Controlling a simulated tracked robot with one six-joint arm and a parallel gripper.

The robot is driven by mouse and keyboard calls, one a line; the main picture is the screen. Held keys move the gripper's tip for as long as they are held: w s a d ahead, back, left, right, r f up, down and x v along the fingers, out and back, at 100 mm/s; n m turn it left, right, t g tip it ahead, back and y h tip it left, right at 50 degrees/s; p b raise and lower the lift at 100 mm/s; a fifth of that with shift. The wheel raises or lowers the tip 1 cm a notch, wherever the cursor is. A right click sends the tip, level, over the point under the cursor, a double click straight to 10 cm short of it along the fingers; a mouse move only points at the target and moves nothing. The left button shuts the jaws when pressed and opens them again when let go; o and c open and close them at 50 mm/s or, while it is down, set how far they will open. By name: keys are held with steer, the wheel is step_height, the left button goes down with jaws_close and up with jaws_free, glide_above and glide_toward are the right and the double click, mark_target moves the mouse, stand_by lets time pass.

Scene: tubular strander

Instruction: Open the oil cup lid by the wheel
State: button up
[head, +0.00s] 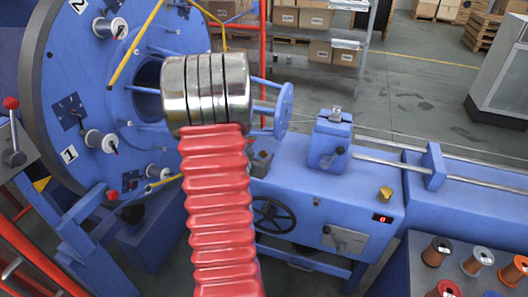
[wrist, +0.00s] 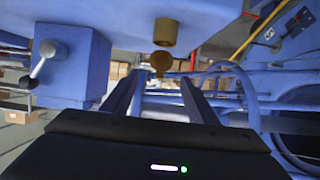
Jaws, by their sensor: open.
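In the wrist view, which looks upside down, a brass oil cup (wrist: 164,32) sits on a blue surface at the top centre. A smaller brass round piece (wrist: 160,61) shows just below it; I cannot tell whether it is the lid. My gripper (wrist: 162,82) is open and empty, its dark fingers spread either side of the brass piece's line and apart from it. In the head view my arm hides the gripper and probably this cup. A black spoked handwheel (head: 272,214) is on the blue machine's front. Another brass cup (head: 385,193) stands farther right.
A blue block (head: 329,142) with a clamp lever stands on the machine bed; a lever block (wrist: 68,65) also shows at left in the wrist view. The large numbered disc (head: 68,110) is at left.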

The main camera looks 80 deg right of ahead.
mark_target(263, 152)
steer(key=shift+x, duration=3.1)
steer(key=shift+c, duration=0.5)
steer(key=c, duration=1)
